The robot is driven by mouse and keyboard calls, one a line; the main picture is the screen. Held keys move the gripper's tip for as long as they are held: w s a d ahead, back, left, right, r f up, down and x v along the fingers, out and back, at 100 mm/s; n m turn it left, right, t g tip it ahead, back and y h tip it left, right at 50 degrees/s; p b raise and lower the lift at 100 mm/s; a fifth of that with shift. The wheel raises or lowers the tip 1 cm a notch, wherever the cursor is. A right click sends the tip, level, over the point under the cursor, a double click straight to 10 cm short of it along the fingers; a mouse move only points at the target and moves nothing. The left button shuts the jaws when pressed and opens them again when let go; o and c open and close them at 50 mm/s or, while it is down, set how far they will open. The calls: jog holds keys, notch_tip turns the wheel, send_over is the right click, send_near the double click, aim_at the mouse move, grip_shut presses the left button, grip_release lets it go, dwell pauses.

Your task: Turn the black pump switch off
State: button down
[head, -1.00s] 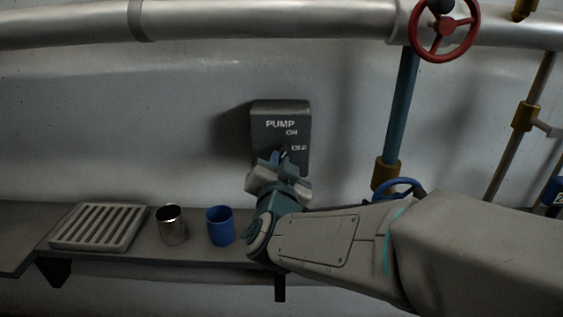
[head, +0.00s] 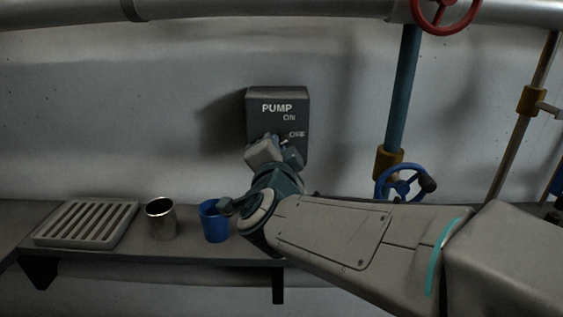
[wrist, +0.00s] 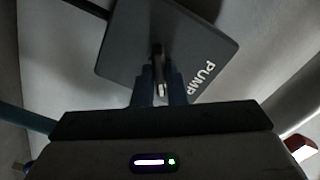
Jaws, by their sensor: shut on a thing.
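The dark pump box (head: 277,98) is on the wall, with PUMP, ON and OFF lettered in white. It also shows in the wrist view (wrist: 190,30), tilted. My gripper (head: 278,142) is at the lower part of the box and hides part of its face. In the wrist view my gripper (wrist: 160,82) has its two fingers closed on the switch lever (wrist: 158,60), a narrow piece between them. The lever's exact angle is hard to tell.
Below is a shelf (head: 180,250) with a slatted tray (head: 85,222), a metal cup (head: 161,219) and a blue cup (head: 214,224), which stands close beside my wrist. A blue valve wheel (head: 402,184) and a red one (head: 443,12) are to the right.

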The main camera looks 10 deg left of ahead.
jog(key=shift+m+b, duration=2.6)
jog(key=shift+m, duration=0.6)
jog(key=c, duration=1.5)
grip_release()
jog(key=shift+o, duration=0.2)
jog(key=shift+s, duration=0.1)
